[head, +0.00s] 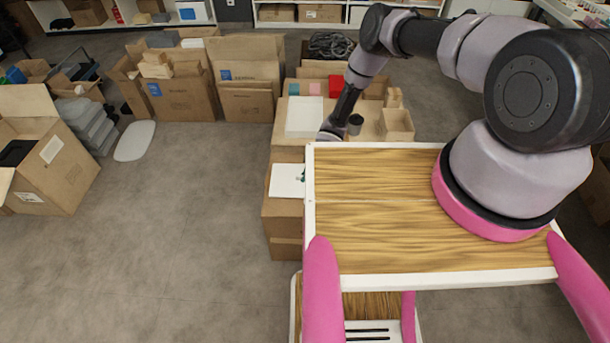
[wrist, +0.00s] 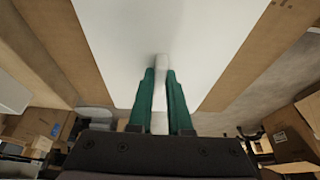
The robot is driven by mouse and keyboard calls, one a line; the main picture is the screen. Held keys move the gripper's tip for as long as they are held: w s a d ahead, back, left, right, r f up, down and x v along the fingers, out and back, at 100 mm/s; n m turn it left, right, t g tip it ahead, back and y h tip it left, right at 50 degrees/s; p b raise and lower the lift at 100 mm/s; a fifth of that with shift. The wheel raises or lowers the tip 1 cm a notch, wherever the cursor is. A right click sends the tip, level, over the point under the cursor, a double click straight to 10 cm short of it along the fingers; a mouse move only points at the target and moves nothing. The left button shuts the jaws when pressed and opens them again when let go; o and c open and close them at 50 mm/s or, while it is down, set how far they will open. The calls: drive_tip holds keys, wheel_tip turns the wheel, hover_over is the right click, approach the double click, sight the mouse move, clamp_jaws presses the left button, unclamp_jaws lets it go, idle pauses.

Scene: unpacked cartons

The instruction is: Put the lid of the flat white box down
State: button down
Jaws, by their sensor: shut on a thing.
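My gripper (wrist: 160,95) has its green fingers closed on a narrow white upright piece at the near edge of a flat white panel, the lid (wrist: 165,40). In the head view a white panel (head: 284,181) lies over the top of a brown carton, with a bit of green finger at its right edge. My wooden top hides the rest of the gripper there. Cardboard shows on both sides of the white panel in the wrist view. Whether the lid touches what is under it, I cannot tell. Another flat white piece (head: 305,116) lies farther back; whether it is the box is unclear.
A dark round cup (head: 355,124) and a small open carton (head: 396,125) stand behind on the cardboard surface. Open cartons (head: 184,98) stand at the back left, and a large one (head: 52,160) at the left.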

drive_tip(key=shift+f, duration=0.1)
drive_tip(key=c, duration=0.8)
unclamp_jaws()
drive_tip(key=shift+c, duration=0.2)
drive_tip(key=v, duration=1.2)
